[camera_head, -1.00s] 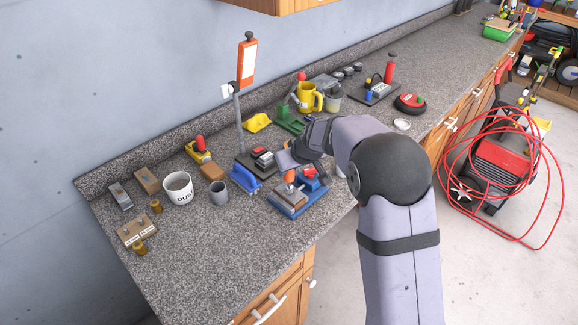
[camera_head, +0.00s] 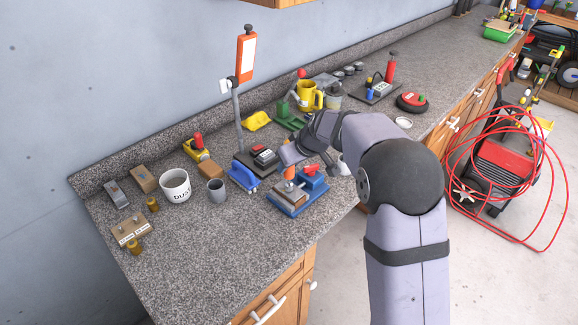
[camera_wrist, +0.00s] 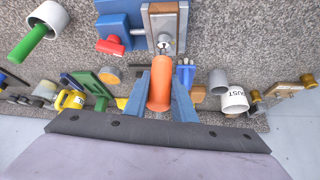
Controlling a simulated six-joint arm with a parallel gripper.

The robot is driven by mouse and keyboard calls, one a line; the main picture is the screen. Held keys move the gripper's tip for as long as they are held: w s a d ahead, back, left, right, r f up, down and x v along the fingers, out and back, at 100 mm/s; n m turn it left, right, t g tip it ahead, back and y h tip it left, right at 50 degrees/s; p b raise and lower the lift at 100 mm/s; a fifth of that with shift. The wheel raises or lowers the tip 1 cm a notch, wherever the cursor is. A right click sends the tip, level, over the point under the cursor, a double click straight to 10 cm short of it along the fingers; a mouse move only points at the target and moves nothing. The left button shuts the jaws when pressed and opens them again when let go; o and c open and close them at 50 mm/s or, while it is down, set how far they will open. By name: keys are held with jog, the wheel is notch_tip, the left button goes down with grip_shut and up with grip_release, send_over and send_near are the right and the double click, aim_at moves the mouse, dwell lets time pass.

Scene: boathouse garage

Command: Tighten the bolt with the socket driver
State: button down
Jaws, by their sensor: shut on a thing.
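My gripper (camera_wrist: 158,100) is shut on the orange handle of the socket driver (camera_wrist: 160,82), between its blue fingers. In the head view the driver (camera_head: 289,172) stands roughly upright over the blue fixture (camera_head: 313,186). The fixture (camera_wrist: 119,20) has a red handle and a clamped wooden block with a grey metal plate. The silver bolt (camera_wrist: 165,41) shows on this plate, just beyond the driver in the wrist view. The handle hides most of the driver's lower end, so I cannot tell whether the socket touches the bolt.
An orange-topped post (camera_head: 245,60) rises behind. A yellow mug (camera_head: 309,97) stands farther back.

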jog(key=shift+r, duration=0.25)
jog(key=shift+r+p, duration=1.25)
jog(key=shift+r, duration=0.6)
jog(key=shift+b, duration=0.3)
jog(key=shift+r+n, duration=0.1)
jog(key=shift+n, duration=0.3)
jog(key=shift+r+n+g+y+b, duration=0.5)
jog(key=shift+r+n, duration=0.1)
jog(key=shift+n, duration=0.2)
